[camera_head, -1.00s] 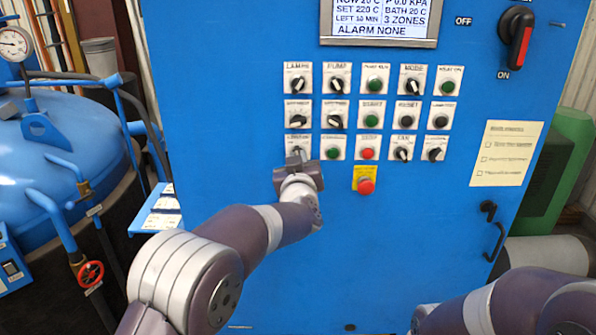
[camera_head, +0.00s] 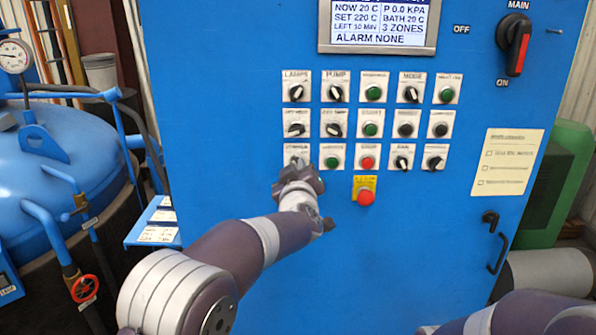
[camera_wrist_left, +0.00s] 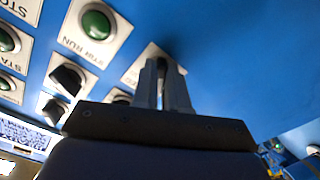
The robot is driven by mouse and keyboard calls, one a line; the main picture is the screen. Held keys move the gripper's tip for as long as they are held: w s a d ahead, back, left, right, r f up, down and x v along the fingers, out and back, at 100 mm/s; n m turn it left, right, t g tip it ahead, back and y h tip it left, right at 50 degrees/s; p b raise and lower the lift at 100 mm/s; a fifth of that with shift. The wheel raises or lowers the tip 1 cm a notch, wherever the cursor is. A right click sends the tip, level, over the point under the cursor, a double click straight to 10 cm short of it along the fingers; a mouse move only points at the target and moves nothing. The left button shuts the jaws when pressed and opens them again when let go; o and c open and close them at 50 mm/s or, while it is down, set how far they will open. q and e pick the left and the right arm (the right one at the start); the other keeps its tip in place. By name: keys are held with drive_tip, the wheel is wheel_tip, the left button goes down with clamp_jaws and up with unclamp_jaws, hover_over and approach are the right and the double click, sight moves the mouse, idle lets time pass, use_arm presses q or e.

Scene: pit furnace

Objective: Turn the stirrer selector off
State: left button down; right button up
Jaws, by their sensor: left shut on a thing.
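The stirrer selector (camera_head: 290,155) is at the left end of the bottom row on the blue control cabinet, mostly hidden behind my left gripper (camera_head: 298,164). In the left wrist view, the two grey fingers of my left gripper (camera_wrist_left: 165,85) stand close together and are shut on the selector's dark knob, in front of its pale plate (camera_wrist_left: 136,68). The knob's exact angle is hard to make out. My right gripper is out of view; only part of my right arm shows at the lower right.
Other selectors and buttons sit close around it, including a green button (camera_head: 332,162) to its right. A red emergency button (camera_head: 366,197) is lower right. The main switch (camera_head: 515,45) is at the upper right. A blue vessel (camera_head: 60,150) stands at left.

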use_arm(q)
drive_tip(key=c, duration=1.2)
unclamp_jaws()
drive_tip(key=shift+o, duration=0.2)
drive_tip(key=shift+s, duration=0.15)
drive_tip(key=s+b, duration=0.3)
drive_tip(key=s, duration=0.9)
drive_tip(key=shift+s, duration=0.3)
